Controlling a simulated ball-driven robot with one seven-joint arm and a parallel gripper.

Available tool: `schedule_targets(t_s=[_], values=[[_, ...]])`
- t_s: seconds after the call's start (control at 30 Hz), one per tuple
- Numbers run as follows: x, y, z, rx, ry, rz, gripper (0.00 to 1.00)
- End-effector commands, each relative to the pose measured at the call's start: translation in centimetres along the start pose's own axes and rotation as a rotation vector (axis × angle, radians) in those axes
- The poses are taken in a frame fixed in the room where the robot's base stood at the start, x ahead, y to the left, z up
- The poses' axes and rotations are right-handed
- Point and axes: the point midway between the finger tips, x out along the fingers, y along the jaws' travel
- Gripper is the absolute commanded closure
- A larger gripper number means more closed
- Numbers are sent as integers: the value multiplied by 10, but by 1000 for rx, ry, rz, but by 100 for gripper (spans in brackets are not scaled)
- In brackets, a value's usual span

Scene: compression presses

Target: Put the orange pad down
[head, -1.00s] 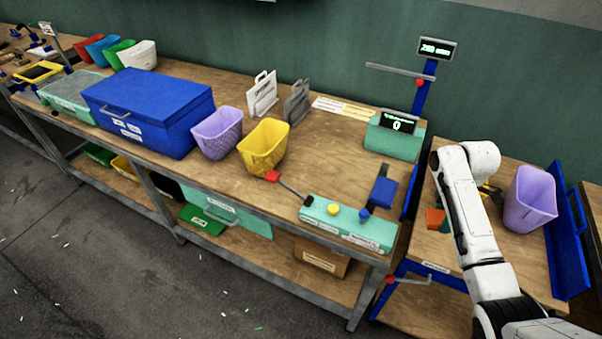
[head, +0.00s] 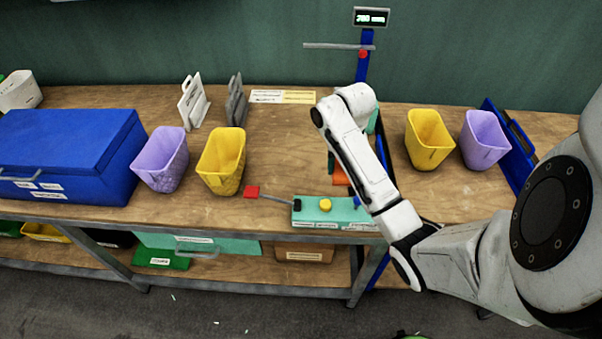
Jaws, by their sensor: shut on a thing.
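The orange pad (head: 341,176) shows in the head view as a small orange patch just left of my forearm, over the right end of the long workbench. Most of it is hidden behind my arm. My gripper (head: 332,162) is almost wholly hidden by the forearm; only a small dark teal edge shows beside the pad. The gripper is shut on the pad. I cannot tell whether the pad touches the bench top.
A teal button box (head: 325,212) with a red-tipped lever is at the bench's front edge. A blue post (head: 363,66) with a display stands behind my arm. Yellow (head: 221,160) and purple (head: 163,158) bins stand left; another yellow bin (head: 430,140) and purple bin (head: 484,140) stand right.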

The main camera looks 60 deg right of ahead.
Motion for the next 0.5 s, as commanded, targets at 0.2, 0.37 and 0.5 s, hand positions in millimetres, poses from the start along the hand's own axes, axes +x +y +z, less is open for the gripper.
schedule_targets(t_s=[0.2,0.37,0.5], values=[[23,26,26,-5,-3,-1,76],[34,44,44,-3,-2,0,76],[43,58,59,-2,-3,0,76]])
